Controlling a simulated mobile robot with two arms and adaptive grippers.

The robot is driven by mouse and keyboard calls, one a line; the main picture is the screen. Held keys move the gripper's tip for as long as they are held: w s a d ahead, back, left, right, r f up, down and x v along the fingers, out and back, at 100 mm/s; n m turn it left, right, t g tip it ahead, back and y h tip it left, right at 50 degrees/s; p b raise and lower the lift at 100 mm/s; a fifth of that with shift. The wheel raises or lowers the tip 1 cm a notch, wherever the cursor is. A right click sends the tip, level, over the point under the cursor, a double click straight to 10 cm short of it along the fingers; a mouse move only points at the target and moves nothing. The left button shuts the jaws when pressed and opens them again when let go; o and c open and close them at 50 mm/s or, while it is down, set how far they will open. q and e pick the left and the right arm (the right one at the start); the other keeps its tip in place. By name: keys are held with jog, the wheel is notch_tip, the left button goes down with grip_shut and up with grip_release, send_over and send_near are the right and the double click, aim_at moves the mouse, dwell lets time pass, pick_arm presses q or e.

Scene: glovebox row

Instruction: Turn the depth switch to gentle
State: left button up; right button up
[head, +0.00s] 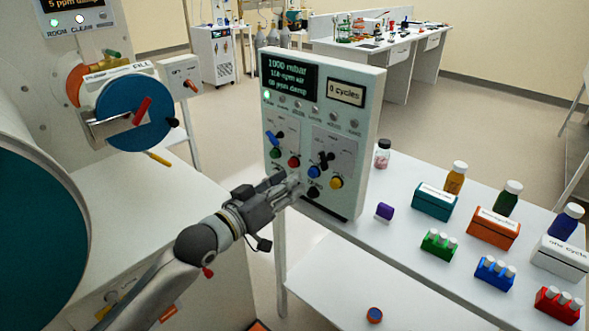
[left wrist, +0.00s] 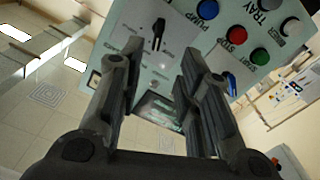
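The control panel (head: 320,120) stands upright on the white table. It has two lever switches: a blue one (head: 274,138) at left and a black one (head: 326,160) at right. Their small labels are not readable, so I cannot tell which is the depth switch. My left gripper (head: 295,183) is in front of the panel's lower part, below the switches. In the left wrist view the panel appears turned over. The black switch (left wrist: 158,34) shows beyond and between the open, empty fingers (left wrist: 154,66). The blue switch (left wrist: 232,85) is partly hidden by the right finger. My right gripper is out of view.
The glovebox with a blue round door (head: 135,108) stands left.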

aim_at(321, 163)
pick_arm(q)
jog(key=p+x, duration=0.1)
jog(key=x, duration=0.8)
jog(key=shift+s+d+r, duration=0.1)
jog(key=shift+d, duration=0.05)
jog(key=shift+w+d, duration=0.2)
jog(key=shift+w, duration=0.1)
jog(key=shift+w+d, duration=0.2)
jog(key=shift+w, duration=0.1)
jog(key=shift+c, duration=0.6)
grip_shut()
jog(key=shift+p, duration=0.3)
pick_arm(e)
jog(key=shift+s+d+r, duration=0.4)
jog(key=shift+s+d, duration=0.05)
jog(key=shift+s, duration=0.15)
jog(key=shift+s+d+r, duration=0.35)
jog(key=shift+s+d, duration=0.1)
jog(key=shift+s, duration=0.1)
